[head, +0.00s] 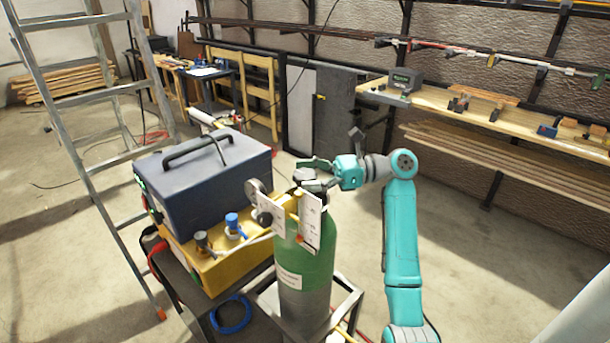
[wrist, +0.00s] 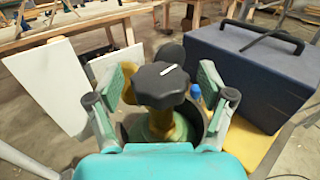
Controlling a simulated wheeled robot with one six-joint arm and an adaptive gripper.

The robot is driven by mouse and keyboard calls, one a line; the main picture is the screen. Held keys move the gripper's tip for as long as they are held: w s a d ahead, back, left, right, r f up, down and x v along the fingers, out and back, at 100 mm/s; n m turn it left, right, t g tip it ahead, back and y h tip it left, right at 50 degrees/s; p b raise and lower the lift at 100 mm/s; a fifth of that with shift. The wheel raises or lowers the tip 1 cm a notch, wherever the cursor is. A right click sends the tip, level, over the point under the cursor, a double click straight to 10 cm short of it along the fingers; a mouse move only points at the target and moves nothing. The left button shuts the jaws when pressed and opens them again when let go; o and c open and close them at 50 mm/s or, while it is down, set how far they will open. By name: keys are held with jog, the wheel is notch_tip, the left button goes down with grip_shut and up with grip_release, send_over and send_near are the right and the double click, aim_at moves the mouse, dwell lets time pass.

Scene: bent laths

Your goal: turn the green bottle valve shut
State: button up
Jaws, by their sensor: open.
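The green bottle (head: 312,262) stands upright in a metal frame, with white tags hanging at its neck. Its valve has a black lobed handwheel (wrist: 160,85) with a short white mark on top, on a brass stem. In the head view the valve top is partly hidden by my gripper (head: 312,172). In the wrist view my gripper (wrist: 163,88) is open, with one finger on each side of the handwheel. A gap shows between each finger and the wheel. I cannot tell exactly how the finger height compares with the wheel.
A dark blue box (head: 205,170) with a handle sits on a yellow unit (head: 225,255) left of the bottle. White cards (head: 311,222) hang close to the valve. A stepladder (head: 85,100) stands at left. Open floor (head: 480,260) lies to the right.

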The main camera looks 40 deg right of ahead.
jog(key=shift+w+a, duration=0.15)
jog(key=c, duration=1.2)
jog(key=m+t+h, duration=0.3)
jog(key=h, duration=0.1)
jog(key=m+t+h, duration=0.3)
jog(key=shift+a+h, duration=0.1)
jog(key=shift+h, duration=0.3)
jog(key=m+t+h, duration=0.1)
jog(key=m+h, duration=0.3)
jog(key=h, duration=0.2)
jog(key=shift+m+h, duration=1.6)
jog(key=shift+h, duration=1)
